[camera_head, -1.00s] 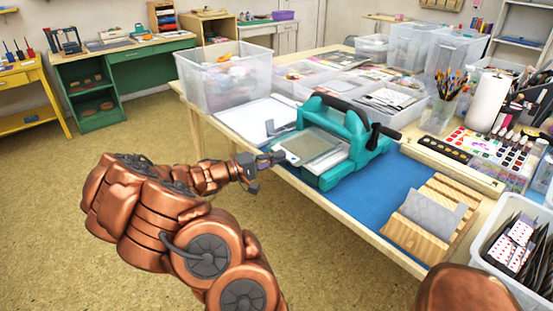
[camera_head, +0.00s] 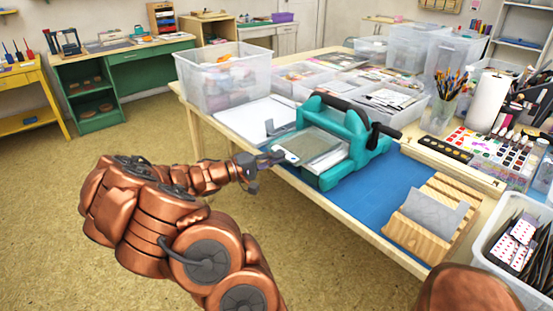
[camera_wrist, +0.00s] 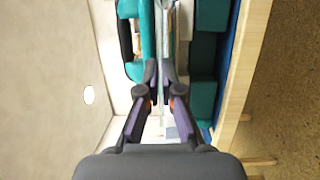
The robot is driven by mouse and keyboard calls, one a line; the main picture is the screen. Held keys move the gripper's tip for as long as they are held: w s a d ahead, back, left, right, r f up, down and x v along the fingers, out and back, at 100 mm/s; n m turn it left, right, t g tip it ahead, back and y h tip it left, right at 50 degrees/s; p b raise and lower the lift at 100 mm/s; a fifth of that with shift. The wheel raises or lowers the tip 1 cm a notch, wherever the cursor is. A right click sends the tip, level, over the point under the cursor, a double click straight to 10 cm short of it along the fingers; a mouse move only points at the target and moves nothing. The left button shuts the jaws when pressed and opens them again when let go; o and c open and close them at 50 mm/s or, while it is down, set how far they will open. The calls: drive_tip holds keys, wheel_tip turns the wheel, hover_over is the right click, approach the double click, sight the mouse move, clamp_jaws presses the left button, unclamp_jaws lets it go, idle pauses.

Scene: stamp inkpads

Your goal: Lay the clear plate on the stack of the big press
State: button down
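The big press (camera_head: 333,118) is teal with a black handle and stands on the blue mat on the table. A grey-looking stack (camera_head: 318,146) lies on its front platform. My gripper (camera_head: 284,157) is at the left front edge of the platform. In the wrist view my gripper (camera_wrist: 165,72) has its fingertips closed on a thin pale edge, which I take as the clear plate (camera_wrist: 164,35), running forward into the press. In the head view the plate is hard to tell from the stack, and I cannot tell whether they touch.
A grey plate stands in a slotted wooden rack (camera_head: 432,222) on the blue mat (camera_head: 385,190). A clear bin (camera_head: 215,85) and a white sheet (camera_head: 250,118) are left of the press. Paints and a white bin are at the right.

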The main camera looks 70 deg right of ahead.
drive_tip(key=shift+f+b, duration=0.4)
drive_tip(key=shift+b, duration=0.15)
idle(0.9)
drive_tip(key=c, duration=1.2)
unclamp_jaws()
drive_tip(key=shift+c, duration=0.2)
drive_tip(key=shift+w+a+b, duration=0.2)
drive_tip(key=shift+w+a, duration=0.2)
drive_tip(key=shift+a, duration=0.3)
drive_tip(key=shift+w+a+b, duration=0.15)
drive_tip(key=shift+w+a, duration=0.3)
drive_tip(key=shift+a, duration=0.3)
drive_tip(key=shift+w+a+b, duration=0.2)
drive_tip(key=shift+w+a, duration=0.2)
drive_tip(key=shift+a, duration=0.3)
drive_tip(key=shift+w, duration=0.1)
